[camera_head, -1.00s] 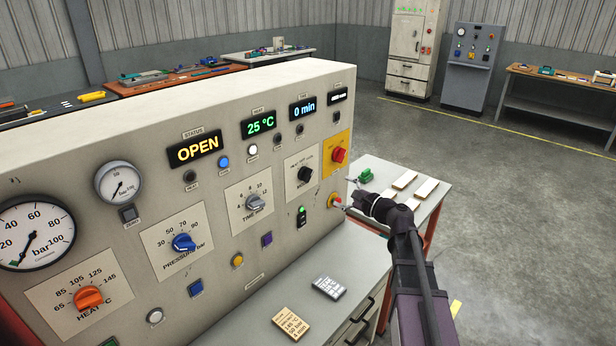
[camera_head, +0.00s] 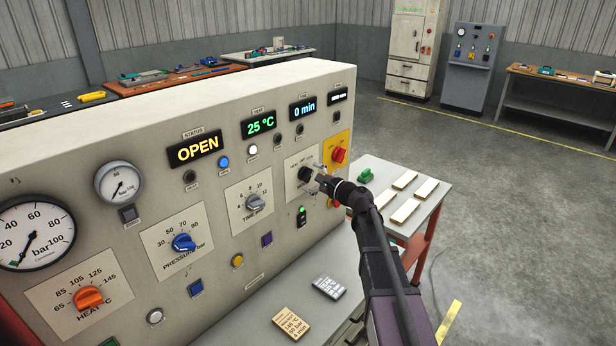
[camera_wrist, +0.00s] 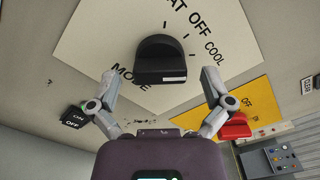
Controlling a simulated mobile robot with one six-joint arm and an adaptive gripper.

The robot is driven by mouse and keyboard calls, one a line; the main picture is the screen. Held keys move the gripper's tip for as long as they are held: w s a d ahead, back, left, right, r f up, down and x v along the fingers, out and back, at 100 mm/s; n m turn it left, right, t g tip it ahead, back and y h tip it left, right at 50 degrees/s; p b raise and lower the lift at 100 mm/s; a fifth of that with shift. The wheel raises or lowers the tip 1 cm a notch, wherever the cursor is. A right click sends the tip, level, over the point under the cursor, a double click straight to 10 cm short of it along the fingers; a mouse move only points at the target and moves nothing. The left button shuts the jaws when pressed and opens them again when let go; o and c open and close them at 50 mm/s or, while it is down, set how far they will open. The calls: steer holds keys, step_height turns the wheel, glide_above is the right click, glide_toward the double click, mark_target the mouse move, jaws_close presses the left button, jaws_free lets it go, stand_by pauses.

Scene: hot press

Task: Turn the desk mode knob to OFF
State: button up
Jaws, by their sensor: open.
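The mode knob is black (camera_head: 305,174) on a pale plate at the right of the press panel. In the wrist view the knob (camera_wrist: 160,62) is large and central, beside the printed words OFF and COOL, with HEAT partly cut off. Which mark it points to, I cannot tell. My gripper (camera_head: 319,175) is close to the knob, at its right in the head view. In the wrist view its two fingers (camera_wrist: 158,100) are spread, one to each side of and below the knob, with nothing between them. No contact shows.
A red rotary switch (camera_head: 339,155) on a yellow plate sits right of the knob. A black ON/OFF switch (camera_head: 301,217) is below it. A side table (camera_head: 440,190) with white bars stands right of the panel. The desk top in front holds cards.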

steer(key=shift+w+a, duration=0.45)
steer(key=c, duration=1.1)
steer(key=shift+c, duration=0.2)
steer(key=shift+n, duration=0.5)
steer(key=n, duration=0.2)
steer(key=shift+n, duration=0.3)
steer(key=n, duration=0.4)
